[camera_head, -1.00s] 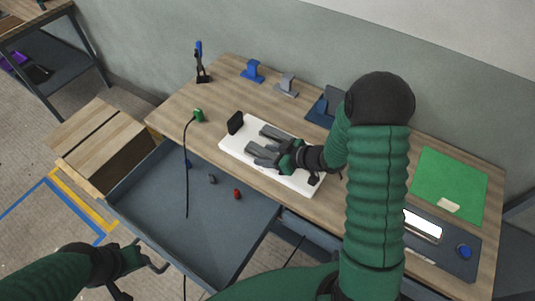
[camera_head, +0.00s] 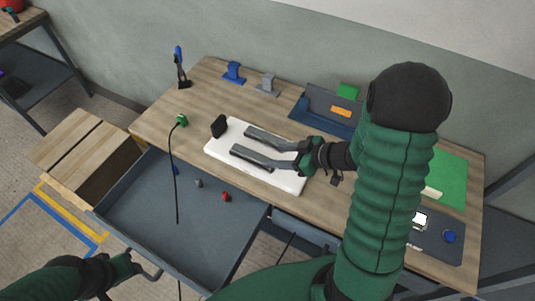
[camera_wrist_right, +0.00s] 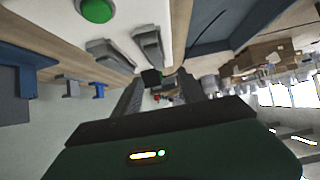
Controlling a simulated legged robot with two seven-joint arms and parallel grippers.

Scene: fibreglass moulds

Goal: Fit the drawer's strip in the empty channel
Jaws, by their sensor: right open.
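A white board (camera_head: 222,158) lies on the workbench with a black block (camera_head: 219,126) at its left end. Two grey elongated pieces show on it in the right wrist view, one at the left (camera_wrist_right: 110,54) and one at the right (camera_wrist_right: 148,42). I cannot tell whether either is the channel. My right gripper (camera_head: 262,146) is open over the board, fingers spread and empty. The drawer (camera_head: 200,240) is pulled out and holds small red (camera_head: 226,197), grey (camera_head: 198,183) and blue pieces. No strip can be made out. My left gripper (camera_head: 138,266) is beside the drawer's front handle; its jaws are unclear.
A black cable (camera_head: 177,200) hangs from a green piece (camera_head: 181,120) across the drawer. Blue (camera_head: 233,72) and grey (camera_head: 268,84) stands are at the back. A dark blue tray (camera_head: 310,118) and green mat (camera_head: 452,180) lie right. A wooden crate (camera_head: 78,140) stands left.

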